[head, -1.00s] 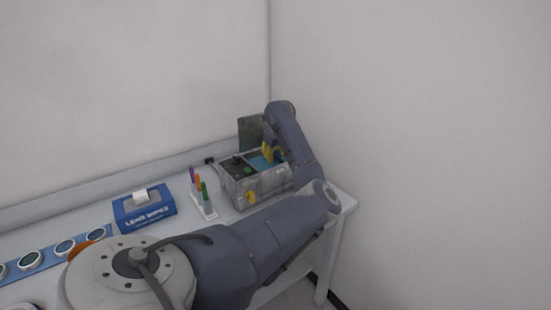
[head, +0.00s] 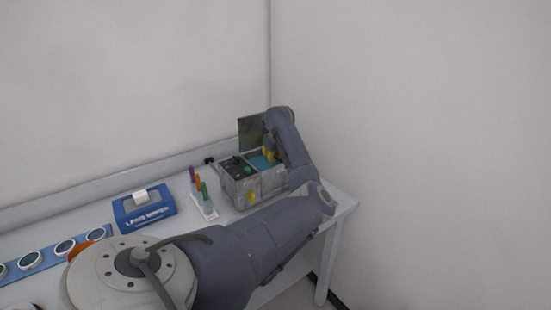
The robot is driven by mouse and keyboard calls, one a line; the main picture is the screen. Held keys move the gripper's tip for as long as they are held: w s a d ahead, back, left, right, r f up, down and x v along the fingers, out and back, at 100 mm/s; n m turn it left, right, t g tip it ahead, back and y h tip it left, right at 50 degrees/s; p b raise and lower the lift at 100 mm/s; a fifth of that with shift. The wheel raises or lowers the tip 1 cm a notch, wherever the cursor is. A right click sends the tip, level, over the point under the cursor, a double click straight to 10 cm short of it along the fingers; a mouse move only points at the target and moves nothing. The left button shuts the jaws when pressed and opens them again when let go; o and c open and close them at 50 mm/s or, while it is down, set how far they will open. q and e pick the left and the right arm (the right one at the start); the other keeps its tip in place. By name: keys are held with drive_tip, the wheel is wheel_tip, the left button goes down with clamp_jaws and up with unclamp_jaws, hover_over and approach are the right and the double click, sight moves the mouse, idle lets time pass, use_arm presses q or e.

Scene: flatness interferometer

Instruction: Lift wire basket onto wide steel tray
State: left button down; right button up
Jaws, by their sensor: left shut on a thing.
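My left arm reaches across the bench to a grey metal box with an open tank of blue liquid (head: 261,164). My left gripper (head: 268,156) points down over the tank. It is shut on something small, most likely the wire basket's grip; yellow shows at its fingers. The basket's wires cannot be made out, as the tank wall and my arm hide them. No wide steel tray can be made out. My right gripper is not in view.
The box's dark lid (head: 252,132) stands open behind the tank. A rack of coloured pens (head: 203,201), a blue lens wipes box (head: 144,208) and a blue strip of round lenses (head: 47,256) lie to the left. The bench (head: 343,201) ends at the right.

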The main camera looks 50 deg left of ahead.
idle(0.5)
use_arm(q)
drive_tip(key=shift+d+r, duration=0.2)
drive_tip(key=shift+r, duration=0.25)
wheel_tip(320, 180, up, 10)
drive_tip(key=r, duration=0.1)
drive_tip(key=d+r, duration=0.1)
drive_tip(key=d, duration=0.8)
drive_tip(key=s+d+r, duration=0.1)
drive_tip(key=d, duration=0.9)
drive_tip(key=shift+s+d+r, duration=0.25)
drive_tip(key=shift+r, duration=0.1)
drive_tip(key=shift+w+a, duration=0.15)
drive_tip(key=shift+w, duration=0.3)
drive_tip(key=shift+f, duration=0.15)
